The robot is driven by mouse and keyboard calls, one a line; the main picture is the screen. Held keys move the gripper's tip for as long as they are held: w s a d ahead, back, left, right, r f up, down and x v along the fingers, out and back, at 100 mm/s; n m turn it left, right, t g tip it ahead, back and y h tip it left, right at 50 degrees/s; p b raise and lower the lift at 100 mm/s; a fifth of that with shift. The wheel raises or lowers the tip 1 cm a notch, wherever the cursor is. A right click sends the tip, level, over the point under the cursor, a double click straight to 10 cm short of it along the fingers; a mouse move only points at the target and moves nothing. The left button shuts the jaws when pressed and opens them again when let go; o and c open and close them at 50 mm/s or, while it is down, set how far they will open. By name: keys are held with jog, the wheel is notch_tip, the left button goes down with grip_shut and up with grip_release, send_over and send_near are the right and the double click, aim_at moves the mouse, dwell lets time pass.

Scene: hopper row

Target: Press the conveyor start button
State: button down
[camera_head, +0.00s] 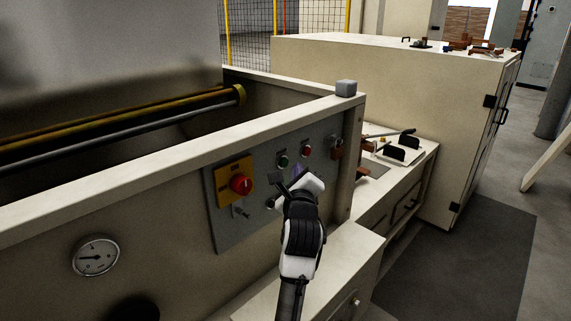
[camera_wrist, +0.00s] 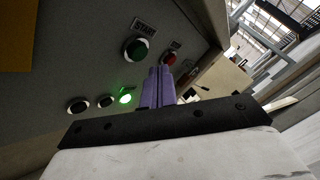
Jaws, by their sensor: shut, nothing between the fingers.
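The green start button (camera_head: 283,160) sits on the grey control panel (camera_head: 228,233). In the wrist view the green button (camera_wrist: 136,48) shows large under a plate reading START. A red button (camera_head: 306,150) sits to its right; the wrist view shows it too (camera_wrist: 169,59). My gripper (camera_head: 297,171) is in front of the panel, just below the two buttons in the head view. Its purple fingers (camera_wrist: 159,72) are together with nothing between them. In the wrist view the tips appear below and right of the green button, close to the red one. Whether they touch the panel cannot be told.
A red rotary switch (camera_head: 241,185) on a yellow plate is left of the buttons, with a key switch (camera_head: 240,212) below. A lit green lamp (camera_wrist: 125,97) is low on the panel. A gauge (camera_head: 96,256) is at left. A bench (camera_head: 423,160) and a cabinet (camera_head: 400,90) stand right.

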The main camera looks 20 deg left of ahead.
jog(key=d, duration=0.2)
jog(key=s+d, duration=0.1)
jog(key=shift+s+d, duration=0.15)
jog(key=shift+d, duration=0.25)
jog(key=shift+r, duration=0.1)
dwell(0.4)
